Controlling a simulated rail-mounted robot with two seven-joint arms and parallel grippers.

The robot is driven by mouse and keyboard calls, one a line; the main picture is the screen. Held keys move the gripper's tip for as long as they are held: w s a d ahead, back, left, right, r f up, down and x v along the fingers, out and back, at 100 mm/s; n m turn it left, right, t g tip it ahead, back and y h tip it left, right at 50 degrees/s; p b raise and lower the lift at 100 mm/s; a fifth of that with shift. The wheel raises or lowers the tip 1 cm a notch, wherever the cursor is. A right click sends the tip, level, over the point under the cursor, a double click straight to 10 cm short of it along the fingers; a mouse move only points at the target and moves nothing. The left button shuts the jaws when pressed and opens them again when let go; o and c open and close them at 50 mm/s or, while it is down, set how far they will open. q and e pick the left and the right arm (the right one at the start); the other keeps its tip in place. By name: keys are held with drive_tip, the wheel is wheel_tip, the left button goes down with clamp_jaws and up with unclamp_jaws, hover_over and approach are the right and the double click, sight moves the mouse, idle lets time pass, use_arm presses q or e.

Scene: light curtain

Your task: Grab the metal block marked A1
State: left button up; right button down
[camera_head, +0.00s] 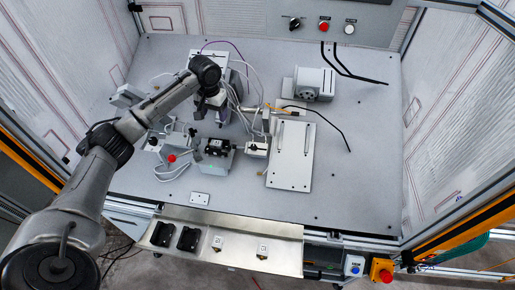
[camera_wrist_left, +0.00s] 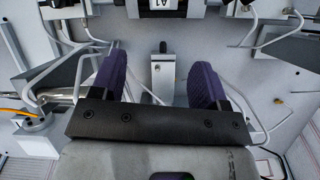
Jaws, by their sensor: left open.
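The metal block marked A1 (camera_wrist_left: 165,4) shows at the top edge of the left wrist view. Only its lower part with the label is in frame, and the rest is cut off. In the head view it is probably in the black fixture (camera_head: 216,147) at the middle of the bench, but the label is too small to read there. My left gripper (camera_wrist_left: 160,66) is open and empty, its two purple fingers wide apart and short of the block. In the head view my left gripper (camera_head: 214,108) hangs over the bench, behind the fixture. My right gripper is not in view.
Cables and fixtures crowd around the gripper. A flat metal plate (camera_head: 291,157) and a grey motor unit (camera_head: 310,84) stand to the right. A front tray (camera_head: 285,262) holds black and small light pieces. The bench's right side is mostly clear.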

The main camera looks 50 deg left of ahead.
use_arm(q)
drive_tip(key=n, duration=0.2)
hover_over(215, 141)
drive_tip(key=f, duration=0.8)
drive_tip(key=shift+s+d+f+p, duration=0.15)
drive_tip(key=shift+d+f+p, duration=0.1)
drive_tip(key=shift+f+p, duration=0.15)
wheel_tip(215, 141, down, 4)
drive_tip(key=shift+a+r+p, duration=0.1)
drive_tip(key=shift+r+p, duration=0.1)
drive_tip(key=shift+p, duration=0.2)
drive_tip(key=shift+f, duration=0.7)
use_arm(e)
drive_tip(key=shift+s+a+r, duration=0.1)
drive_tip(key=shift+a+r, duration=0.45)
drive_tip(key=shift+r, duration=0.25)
use_arm(q)
drive_tip(key=c, duration=0.7)
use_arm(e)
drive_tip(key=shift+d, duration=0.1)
